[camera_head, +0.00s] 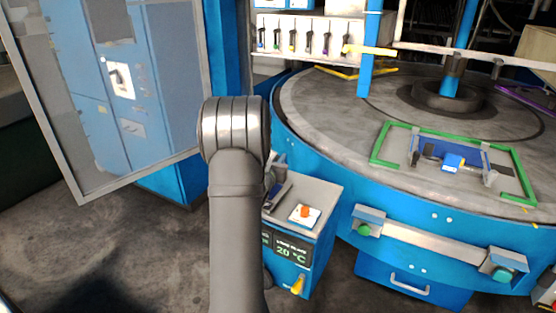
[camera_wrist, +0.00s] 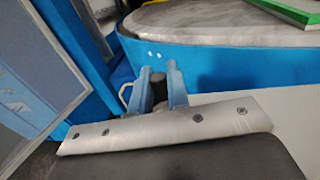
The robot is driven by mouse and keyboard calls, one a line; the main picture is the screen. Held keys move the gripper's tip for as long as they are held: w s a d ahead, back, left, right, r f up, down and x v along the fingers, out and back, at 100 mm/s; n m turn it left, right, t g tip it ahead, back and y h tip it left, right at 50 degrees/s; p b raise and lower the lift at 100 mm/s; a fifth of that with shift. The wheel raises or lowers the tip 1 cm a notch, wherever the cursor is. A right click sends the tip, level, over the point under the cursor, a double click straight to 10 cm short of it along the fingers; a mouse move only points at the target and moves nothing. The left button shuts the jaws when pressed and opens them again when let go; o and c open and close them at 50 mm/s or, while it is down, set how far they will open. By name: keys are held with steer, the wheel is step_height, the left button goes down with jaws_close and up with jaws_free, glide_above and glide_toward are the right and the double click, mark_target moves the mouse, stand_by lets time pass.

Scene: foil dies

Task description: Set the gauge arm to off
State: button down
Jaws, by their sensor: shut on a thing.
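My gripper (camera_wrist: 162,92) shows in the wrist view as two blue fingers with a small dark piece (camera_wrist: 159,88) between them, and it is shut on that piece. I cannot tell for certain whether the dark piece is part of the gauge arm. In the head view my arm hides most of the gripper, which is at the left edge of a small grey-topped blue cabinet (camera_head: 318,198). A dark and grey bar (camera_head: 279,196) shows beside my arm on that cabinet top. No off mark is readable.
The cabinet carries an orange button (camera_head: 305,211), a display (camera_head: 290,249) reading about 20 °C and a yellow lever (camera_head: 298,286). A large round table (camera_head: 330,115) with a green frame (camera_head: 398,143) stands at right. A framed glass panel (camera_head: 200,100) is at left.

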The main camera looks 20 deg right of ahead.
steer(key=c, duration=1.4)
jaws_free()
steer(key=shift+c, duration=0.2)
steer(key=shift+a, duration=0.1)
steer(key=v, duration=1.7)
steer(key=shift+s+a, duration=0.1)
